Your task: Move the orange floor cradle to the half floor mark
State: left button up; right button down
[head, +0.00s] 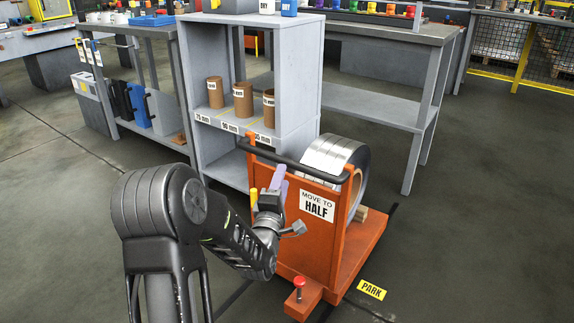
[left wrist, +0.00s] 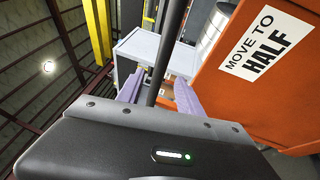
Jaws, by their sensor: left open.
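The orange floor cradle (head: 317,247) stands upright on the floor. It carries a shiny steel coil (head: 333,153) and a label, MOVE TO HALF, which also shows in the left wrist view (left wrist: 268,42). A black push bar (head: 312,172) runs across its top. My left gripper (head: 279,178) is at this bar, with open, pale purple fingers. In the left wrist view the bar (left wrist: 167,50) passes between the fingers; contact cannot be told. A yellow PARK mark (head: 372,290) lies beside the cradle. No half floor mark is visible. My right gripper is out of view.
A grey shelf unit (head: 232,170) with brown tubes (head: 243,99) stands close behind the cradle. A grey workbench (head: 380,97) is behind it to the right. A red knob (head: 299,282) stands on the cradle's front foot. Floor at the right is clear.

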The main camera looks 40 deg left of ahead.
aim_at(288, 163)
pick_arm(q)
jog(key=b+x, duration=0.1)
jog(key=x, duration=0.6)
jog(key=shift+w+a, duration=0.1)
jog(key=shift+w, duration=0.1)
jog(key=shift+c, duration=0.3)
grip_shut()
dwell(0.9)
